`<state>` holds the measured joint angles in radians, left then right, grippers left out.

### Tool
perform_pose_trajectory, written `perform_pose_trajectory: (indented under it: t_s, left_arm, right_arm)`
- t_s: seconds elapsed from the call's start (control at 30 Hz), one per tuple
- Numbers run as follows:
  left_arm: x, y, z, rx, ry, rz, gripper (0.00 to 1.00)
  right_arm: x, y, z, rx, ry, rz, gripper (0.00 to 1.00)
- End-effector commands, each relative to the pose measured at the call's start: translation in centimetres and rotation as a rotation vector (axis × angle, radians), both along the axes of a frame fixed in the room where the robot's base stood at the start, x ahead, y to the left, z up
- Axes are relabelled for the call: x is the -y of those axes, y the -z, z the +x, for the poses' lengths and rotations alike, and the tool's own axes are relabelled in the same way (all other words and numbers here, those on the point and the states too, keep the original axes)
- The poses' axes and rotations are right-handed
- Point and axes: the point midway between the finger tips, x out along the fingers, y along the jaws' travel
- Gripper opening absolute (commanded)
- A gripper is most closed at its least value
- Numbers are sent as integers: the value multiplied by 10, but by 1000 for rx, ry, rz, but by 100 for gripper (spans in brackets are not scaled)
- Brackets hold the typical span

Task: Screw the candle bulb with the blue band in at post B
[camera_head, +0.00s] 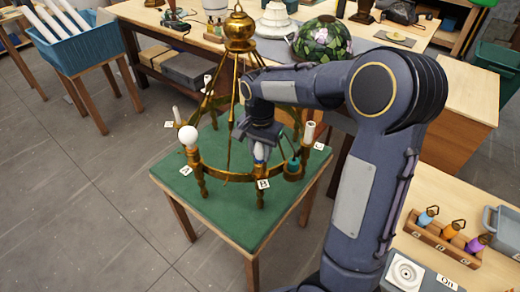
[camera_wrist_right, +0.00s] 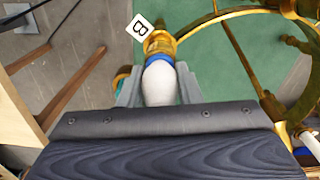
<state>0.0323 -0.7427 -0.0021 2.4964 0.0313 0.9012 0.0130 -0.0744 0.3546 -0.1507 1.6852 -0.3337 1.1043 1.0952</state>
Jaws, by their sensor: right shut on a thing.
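The brass chandelier (camera_head: 232,178) stands on a green-topped table. Post B, by its letter card (camera_head: 263,184), is at the front of the ring; its brass socket (camera_wrist_right: 160,42) shows in the wrist view. My right gripper (camera_head: 260,145) is shut on the candle bulb (camera_head: 260,155), which is white with a blue band. In the wrist view the bulb (camera_wrist_right: 160,84) sits between the fingers, its blue band right at the socket of post B. I cannot tell how far it is seated. My left gripper is not in view.
A round white bulb (camera_head: 189,135) is at post A, and a white candle sleeve (camera_head: 309,132) stands right of post B. The chandelier's upright rods and chains are close to my right arm.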

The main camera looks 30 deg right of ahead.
Motion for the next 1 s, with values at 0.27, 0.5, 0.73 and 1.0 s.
perform_pose_trajectory:
  t_s: [0.27,0.5,0.73,1.0]
  left_arm:
    - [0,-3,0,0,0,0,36]
    - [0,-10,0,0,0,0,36]
    - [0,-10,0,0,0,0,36]
    - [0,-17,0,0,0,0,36]
  right_arm:
    - [0,-2,1,5,253,-2,7]
    - [0,-2,2,4,645,-1,7]
    - [0,0,2,4,701,1,7]
    - [0,-3,2,3,861,-1,7]
